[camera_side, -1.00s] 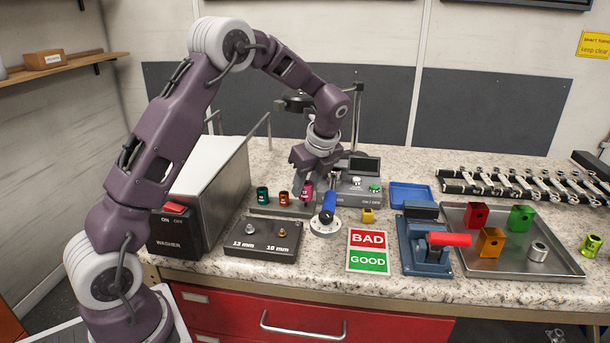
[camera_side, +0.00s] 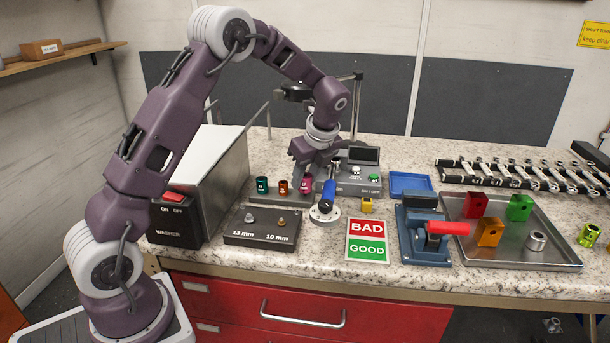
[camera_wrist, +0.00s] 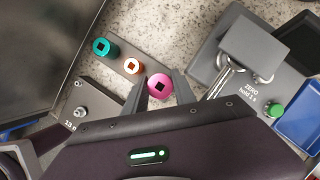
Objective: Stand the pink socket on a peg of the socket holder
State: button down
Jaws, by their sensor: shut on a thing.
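The pink socket (camera_side: 305,184) is upright between the fingers of my gripper (camera_side: 305,178), which is shut on its sides.
A blue-handled tool (camera_side: 328,196) stands close to the right of my gripper. The device with the green button (camera_side: 374,178) is behind it. The bolt block (camera_side: 262,232) is in front, and the washer (camera_side: 174,215) is at the left.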

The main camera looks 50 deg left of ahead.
jog(key=shift+f, duration=0.7)
dwell(0.5)
jog(key=c, duration=0.9)
grip_release()
jog(key=shift+c, duration=0.2)
jog(key=shift+r, duration=0.1)
jog(key=v, duration=0.6)
jog(key=s+d+r+n+t+h, duration=0.2)
jog(key=s+d+r+n, duration=0.55)
jog(key=s+r, duration=0.25)
jog(key=s+d+n+t+h, duration=0.1)
jog(key=s+d+n, duration=0.3)
jog(key=s, duration=0.5)
jog(key=s+d+n+t+h, duration=0.1)
jog(key=s+d+n, duration=0.4)
jog(key=s, duration=0.5)
jog(key=shift+f+n+t+h, duration=0.3)
jog(key=shift+f+n+t, duration=0.15)
jog(key=shift+n+t, duration=0.35)
